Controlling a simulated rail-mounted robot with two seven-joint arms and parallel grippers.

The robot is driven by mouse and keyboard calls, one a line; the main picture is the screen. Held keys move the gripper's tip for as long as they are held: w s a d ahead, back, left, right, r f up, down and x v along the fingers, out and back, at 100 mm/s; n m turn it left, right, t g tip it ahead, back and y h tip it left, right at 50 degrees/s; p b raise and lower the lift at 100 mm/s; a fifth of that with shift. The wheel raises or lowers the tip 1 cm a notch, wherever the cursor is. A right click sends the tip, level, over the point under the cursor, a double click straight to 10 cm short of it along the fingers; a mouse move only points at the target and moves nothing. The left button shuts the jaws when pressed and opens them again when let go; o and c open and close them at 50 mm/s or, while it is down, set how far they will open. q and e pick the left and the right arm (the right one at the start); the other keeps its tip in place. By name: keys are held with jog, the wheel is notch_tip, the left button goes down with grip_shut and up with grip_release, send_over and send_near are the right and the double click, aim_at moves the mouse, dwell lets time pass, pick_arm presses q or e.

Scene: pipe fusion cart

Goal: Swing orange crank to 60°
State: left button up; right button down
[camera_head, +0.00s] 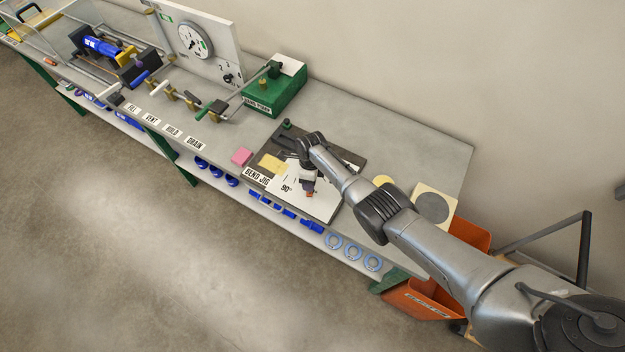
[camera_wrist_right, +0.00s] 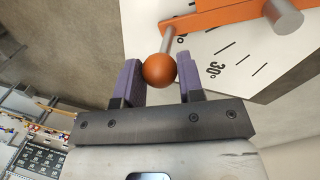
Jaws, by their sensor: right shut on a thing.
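The orange crank is an orange bar (camera_wrist_right: 225,14) with a grey pin at one end and a thin rod ending in an orange ball knob (camera_wrist_right: 159,70). My right gripper (camera_wrist_right: 160,80) has its purple-padded fingers around this knob, one on each side. In the head view my right gripper (camera_head: 308,180) is over the bend jig (camera_head: 322,207) and covers most of the crank; only a small orange part (camera_head: 309,194) shows. The white angle dial (camera_wrist_right: 245,62) shows a 30° mark near the knob in the right wrist view. A 90° mark shows in the head view. My left gripper is out of view.
A pink block (camera_head: 241,156) and a yellow note (camera_head: 272,164) are left of my right gripper. An orange bin (camera_head: 425,300) is at the bench's right end. Bare bench top (camera_head: 400,140) lies behind my right arm.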

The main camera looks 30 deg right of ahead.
jog(key=c, duration=0.8)
grip_release()
jog(key=shift+o, duration=0.2)
jog(key=shift+r, duration=0.15)
jog(key=shift+w+r, duration=0.1)
jog(key=shift+r, duration=0.2)
notch_tip(320, 180, up, 13)
jog(key=w+d+p, duration=0.1)
jog(key=p, duration=0.1)
jog(key=shift+w+d+f+p, duration=0.15)
jog(key=shift+w+d+p, duration=0.15)
jog(key=shift+w+d, duration=0.1)
